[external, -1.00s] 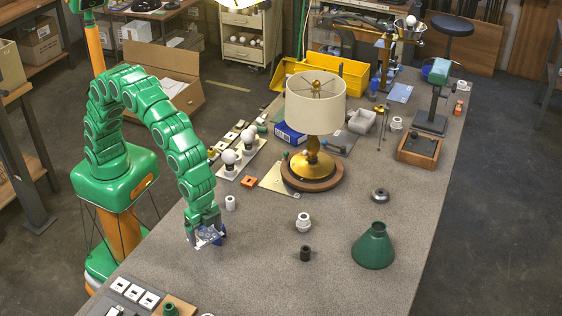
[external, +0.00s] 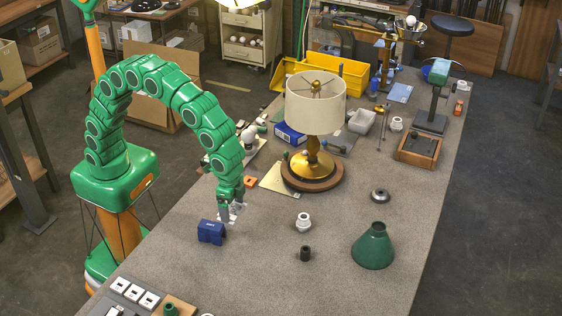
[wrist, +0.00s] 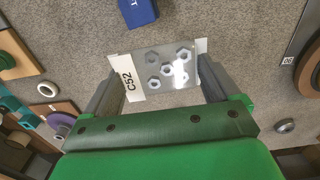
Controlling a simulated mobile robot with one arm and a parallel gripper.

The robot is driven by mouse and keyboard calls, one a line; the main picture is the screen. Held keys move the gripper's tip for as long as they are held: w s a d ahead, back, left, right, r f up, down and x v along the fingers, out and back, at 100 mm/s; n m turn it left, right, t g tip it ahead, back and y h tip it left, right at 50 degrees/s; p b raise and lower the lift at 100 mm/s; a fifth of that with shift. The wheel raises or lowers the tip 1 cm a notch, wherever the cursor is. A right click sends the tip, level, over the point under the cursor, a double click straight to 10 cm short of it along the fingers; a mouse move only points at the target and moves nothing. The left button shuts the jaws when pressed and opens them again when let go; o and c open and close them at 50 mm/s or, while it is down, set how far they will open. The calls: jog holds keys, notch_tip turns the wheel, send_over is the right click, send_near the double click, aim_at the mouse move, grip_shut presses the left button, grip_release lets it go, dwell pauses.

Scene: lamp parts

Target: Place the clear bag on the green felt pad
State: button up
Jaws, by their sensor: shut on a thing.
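The clear bag (wrist: 168,70) holds several hex nuts and has a white strip marked C52. My gripper (wrist: 163,82) is shut on the bag, with one finger at each side of it in the wrist view. In the external view my gripper (external: 231,208) is low over the near left part of the workbench, with the bag (external: 230,215) only partly showing. I cannot make out a green felt pad for certain in either view.
A blue block (external: 210,232) sits just left of my gripper; it also shows in the wrist view (wrist: 138,12). The lamp (external: 316,104), a white fitting (external: 303,222), a black cylinder (external: 305,254) and a green cone (external: 374,248) stand to the right. The bench's near middle is clear.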

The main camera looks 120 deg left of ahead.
jog(key=s+a+n, duration=0.4)
jog(key=a+n, duration=0.2)
jog(key=a, duration=1)
jog(key=s+a+n, duration=0.3)
jog(key=a+n, duration=0.3)
jog(key=a, duration=1)
jog(key=s+a+n, duration=0.4)
jog(key=a+n, duration=0.1)
jog(key=a, duration=1.1)
jog(key=s+a+n, duration=0.3)
jog(key=s+a, duration=0.3)
jog(key=a, duration=0.3)
jog(key=s+a+n, duration=0.2)
jog(key=s+a, duration=0.4)
jog(key=a, duration=0.2)
jog(key=shift+w+a+f, duration=1.35)
jog(key=shift+a+f, duration=0.1)
jog(key=shift+a, duration=0.4)
jog(key=shift+w+a+f, duration=1.4)
jog(key=shift+a+f, duration=0.1)
jog(key=shift+a, duration=0.35)
jog(key=shift+w+a+f, duration=1.35)
jog(key=shift+a+f, duration=0.1)
jog(key=shift+a, duration=0.4)
jog(key=shift+w+a+f, duration=0.1)
jog(key=shift+w+f, duration=0.05)
jog(key=shift+f, duration=0.05)
jog(key=shift+f, duration=1.55)
jog(key=shift+f, duration=0.1)
